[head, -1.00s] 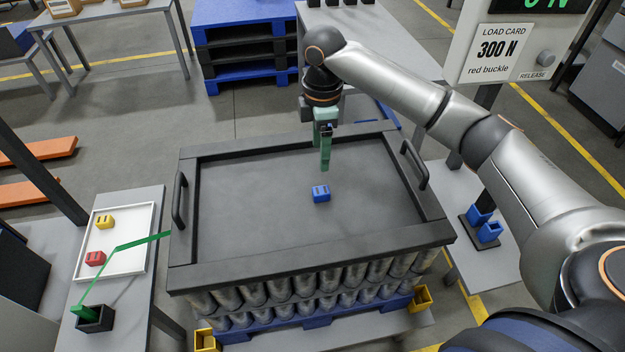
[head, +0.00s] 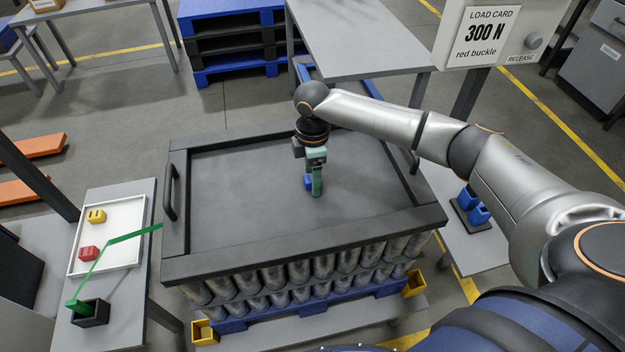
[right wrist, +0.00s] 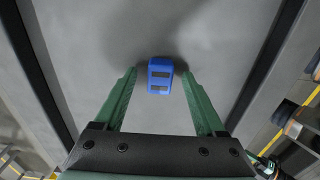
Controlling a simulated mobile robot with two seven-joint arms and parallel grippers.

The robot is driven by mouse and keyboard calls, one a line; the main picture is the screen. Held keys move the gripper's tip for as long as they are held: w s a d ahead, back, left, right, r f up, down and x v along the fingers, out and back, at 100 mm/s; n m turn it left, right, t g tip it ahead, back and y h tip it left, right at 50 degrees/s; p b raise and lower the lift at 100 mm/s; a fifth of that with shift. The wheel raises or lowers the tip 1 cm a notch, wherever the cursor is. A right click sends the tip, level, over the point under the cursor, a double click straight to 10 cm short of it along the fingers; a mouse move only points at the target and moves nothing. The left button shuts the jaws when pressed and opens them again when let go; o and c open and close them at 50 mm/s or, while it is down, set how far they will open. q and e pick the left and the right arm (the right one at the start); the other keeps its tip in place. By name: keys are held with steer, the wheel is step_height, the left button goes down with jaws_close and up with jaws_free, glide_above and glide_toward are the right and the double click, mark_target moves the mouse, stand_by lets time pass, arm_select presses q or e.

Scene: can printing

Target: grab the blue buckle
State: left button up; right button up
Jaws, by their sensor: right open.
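The blue buckle (head: 308,182) lies on the dark panel inside the black frame (head: 200,264) on top of the stacked cans. In the head view my right gripper (head: 316,190) is low over the panel and partly hides the buckle. In the right wrist view the blue buckle (right wrist: 160,76) shows whole, with two dark slots. It sits between and just beyond the tips of the open right fingers (right wrist: 158,78), with a gap on each side. My left gripper does not show.
A white tray (head: 135,229) at left holds a yellow buckle (head: 96,216) and a red buckle (head: 89,253). A green strap (head: 125,238) runs from a black box (head: 90,313) to the frame. A load card (head: 486,36) reads 300 N, red buckle. The frame's raised rim surrounds the bare panel.

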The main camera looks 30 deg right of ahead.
jaws_close()
stand_by(0.6)
